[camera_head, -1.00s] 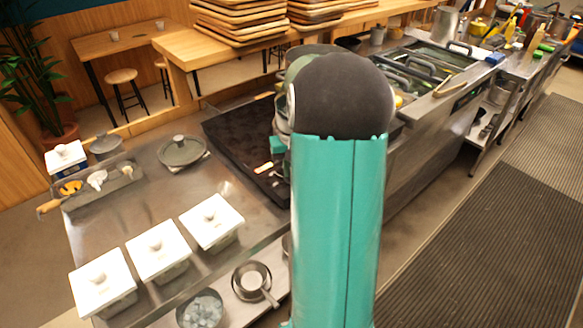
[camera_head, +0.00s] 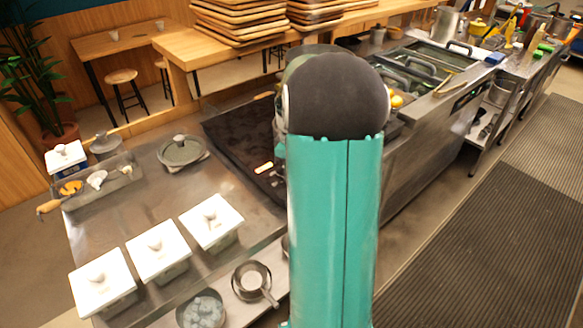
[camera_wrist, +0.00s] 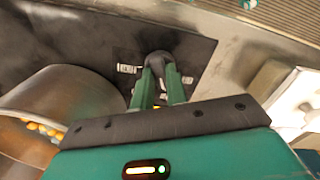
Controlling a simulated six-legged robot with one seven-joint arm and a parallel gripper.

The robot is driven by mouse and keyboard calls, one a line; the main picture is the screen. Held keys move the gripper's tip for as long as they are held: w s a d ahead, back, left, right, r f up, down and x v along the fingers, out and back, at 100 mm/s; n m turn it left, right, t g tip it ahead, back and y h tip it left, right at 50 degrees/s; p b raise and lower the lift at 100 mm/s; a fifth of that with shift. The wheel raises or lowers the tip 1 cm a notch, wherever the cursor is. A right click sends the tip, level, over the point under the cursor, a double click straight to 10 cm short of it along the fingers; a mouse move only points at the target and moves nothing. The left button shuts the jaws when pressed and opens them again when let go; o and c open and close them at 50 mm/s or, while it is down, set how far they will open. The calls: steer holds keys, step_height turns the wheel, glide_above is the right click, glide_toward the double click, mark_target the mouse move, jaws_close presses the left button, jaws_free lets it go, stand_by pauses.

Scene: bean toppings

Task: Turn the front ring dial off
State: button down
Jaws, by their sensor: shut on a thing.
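In the wrist view, my gripper (camera_wrist: 160,85) has its two green fingers close together on a dark rounded dial (camera_wrist: 160,60). The dial stands on a black control panel (camera_wrist: 195,52) with small white markings on both sides of it. The fingers cover part of the dial, so I cannot read its setting. In the head view my own arm hides the gripper and the dial. The black cooktop (camera_head: 235,135) shows to the left of my arm.
A metal pot (camera_wrist: 70,105) with yellow pieces is close to the left of my gripper in the wrist view. In the head view, white lidded containers (camera_head: 158,246) and a lidded pan (camera_head: 182,152) stand on the steel counter (camera_head: 130,215).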

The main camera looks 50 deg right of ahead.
steer(key=n, duration=0.4)
steer(key=shift+n, duration=2.2)
steer(key=c, duration=1.4)
jaws_free()
step_height(320, 180, up, 14)
steer(key=shift+a, duration=0.1)
